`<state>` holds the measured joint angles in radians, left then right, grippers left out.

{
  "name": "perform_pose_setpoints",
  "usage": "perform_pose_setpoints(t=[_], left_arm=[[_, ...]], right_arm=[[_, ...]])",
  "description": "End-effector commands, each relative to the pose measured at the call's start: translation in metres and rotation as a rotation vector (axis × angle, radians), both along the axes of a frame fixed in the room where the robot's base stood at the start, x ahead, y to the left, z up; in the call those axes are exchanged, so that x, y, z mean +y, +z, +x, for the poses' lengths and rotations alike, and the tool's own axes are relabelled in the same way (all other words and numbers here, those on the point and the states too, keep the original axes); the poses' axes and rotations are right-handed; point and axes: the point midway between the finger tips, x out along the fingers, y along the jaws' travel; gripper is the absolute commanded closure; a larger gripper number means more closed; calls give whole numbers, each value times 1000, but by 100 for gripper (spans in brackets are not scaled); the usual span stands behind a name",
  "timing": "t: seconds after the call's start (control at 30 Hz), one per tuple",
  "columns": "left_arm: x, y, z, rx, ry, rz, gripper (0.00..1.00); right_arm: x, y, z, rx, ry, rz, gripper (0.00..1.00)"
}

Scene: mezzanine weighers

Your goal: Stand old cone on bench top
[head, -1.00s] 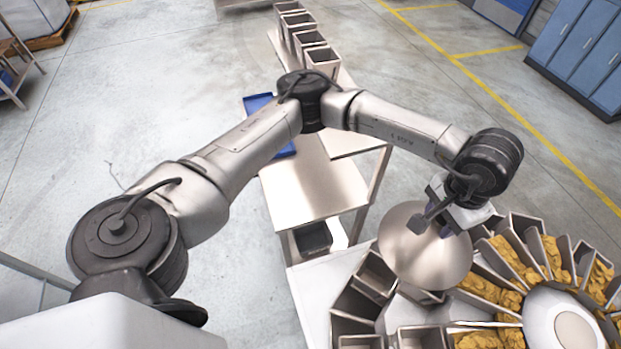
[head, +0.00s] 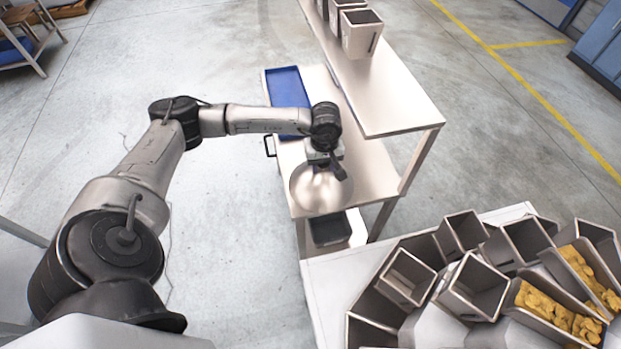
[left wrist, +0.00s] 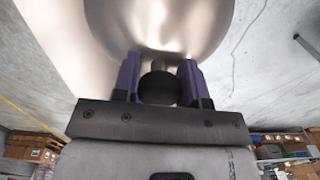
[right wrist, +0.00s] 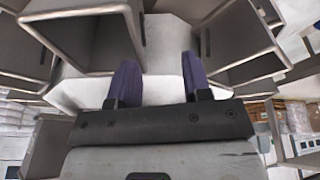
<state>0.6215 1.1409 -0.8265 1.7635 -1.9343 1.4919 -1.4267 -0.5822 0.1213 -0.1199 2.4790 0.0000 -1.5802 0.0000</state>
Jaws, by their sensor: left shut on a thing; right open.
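The old cone (head: 321,190) is a shiny metal cone at the near end of the bench top (head: 368,172). My left gripper (head: 328,166) is shut on the dark knob at its peak; in the left wrist view the fingers (left wrist: 158,82) close around that knob, with the cone's metal surface (left wrist: 160,25) beyond. The cone looks upright. Whether its rim touches the bench top or hangs just above it, I cannot tell. My right gripper (right wrist: 155,80) is open and empty, in front of metal buckets; it is not in the head view.
A blue tray (head: 287,88) lies at the bench's far left. A raised shelf (head: 385,95) with metal bins (head: 361,33) runs along its right. A black bin (head: 327,229) sits below the bench. The weigher's buckets (head: 475,285), some holding yellow food, fill the lower right.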

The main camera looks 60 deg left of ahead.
Motion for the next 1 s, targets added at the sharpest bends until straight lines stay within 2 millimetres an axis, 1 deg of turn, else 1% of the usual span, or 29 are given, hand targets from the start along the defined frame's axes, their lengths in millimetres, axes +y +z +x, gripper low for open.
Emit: perform_pose_setpoints(t=[0.03,0.1,0.2,0.4,0.5,0.7,0.9,1.0], left_arm=[[16,-4,3,-2,127,3,100],[35,-5,7,-6,307,6,100],[57,-6,11,-9,556,8,100],[89,-5,19,-13,1034,6,100],[100,-4,22,-12,1255,3,100],[115,-3,28,-11,1664,0,100],[122,-3,32,-10,2006,-3,100],[124,-3,33,-10,2140,-2,100]], right_arm=[[-1,-4,0,0,1,-2,55],[-1,-6,0,-1,3,-4,55],[-1,-8,0,-1,3,-5,55],[-1,-9,0,-2,3,-4,55],[-1,-10,0,-1,2,-3,55],[0,-10,1,-3,-1,1,55],[1,-10,1,-3,-4,5,55],[2,-9,1,-3,-4,6,55]])
